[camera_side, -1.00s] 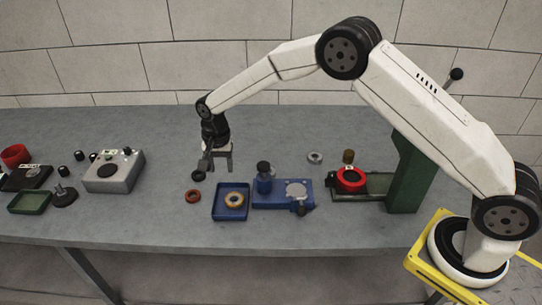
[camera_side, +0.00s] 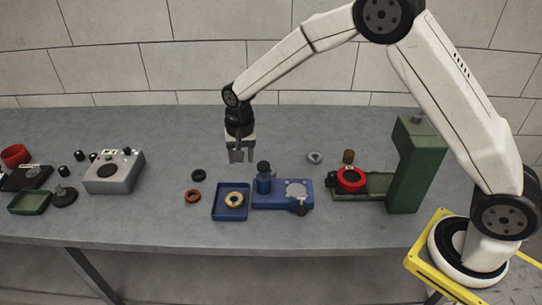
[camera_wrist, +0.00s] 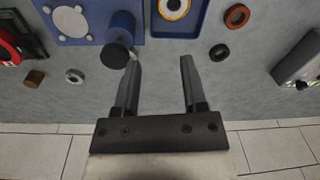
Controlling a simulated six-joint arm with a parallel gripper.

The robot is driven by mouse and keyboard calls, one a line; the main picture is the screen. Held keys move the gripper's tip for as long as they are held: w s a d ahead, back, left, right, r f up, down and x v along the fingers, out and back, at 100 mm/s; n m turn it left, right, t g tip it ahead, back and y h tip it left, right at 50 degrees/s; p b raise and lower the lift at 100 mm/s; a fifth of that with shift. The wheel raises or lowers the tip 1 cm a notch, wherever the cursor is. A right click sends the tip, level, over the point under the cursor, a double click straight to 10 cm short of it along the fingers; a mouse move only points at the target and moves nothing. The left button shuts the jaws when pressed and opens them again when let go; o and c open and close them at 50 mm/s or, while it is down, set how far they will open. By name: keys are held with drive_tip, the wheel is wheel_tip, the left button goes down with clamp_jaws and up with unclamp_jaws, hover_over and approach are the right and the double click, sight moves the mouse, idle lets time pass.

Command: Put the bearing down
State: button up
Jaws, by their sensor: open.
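My gripper (camera_side: 241,158) is open and empty, above the bench behind the blue tray (camera_side: 217,213). In the wrist view, my gripper (camera_wrist: 160,64) has only bare grey bench between its fingers. A black ring (camera_side: 198,175) lies flat on the bench, left of my gripper and apart from it. It also shows in the wrist view (camera_wrist: 219,52), right of the fingers. A reddish ring (camera_side: 193,196) lies in front of it. A yellow-orange ring with a pale centre (camera_side: 234,193) lies in the blue tray. I cannot tell which ring is the bearing.
A blue fixture (camera_side: 270,200) with a black-topped blue post (camera_side: 264,180) stands right of the tray. Farther right are a metal nut (camera_side: 314,157), a red ring-shaped part (camera_side: 350,187) and a green stand (camera_side: 415,165). A grey box (camera_side: 113,175) stands left.

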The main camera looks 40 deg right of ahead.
drive_tip(key=s+d+r+n+t, duration=0.1)
drive_tip(key=s+d+r+n, duration=0.1)
drive_tip(key=s, duration=0.9)
drive_tip(key=s+d+r+n+t, duration=0.1)
drive_tip(key=s+d+n, duration=0.3)
drive_tip(key=s, duration=0.8)
drive_tip(key=d+r, duration=0.1)
drive_tip(key=d, duration=0.1)
drive_tip(key=shift+d+r+n, duration=0.15)
drive_tip(key=shift+d+n, duration=0.2)
drive_tip(key=shift+n, duration=0.05)
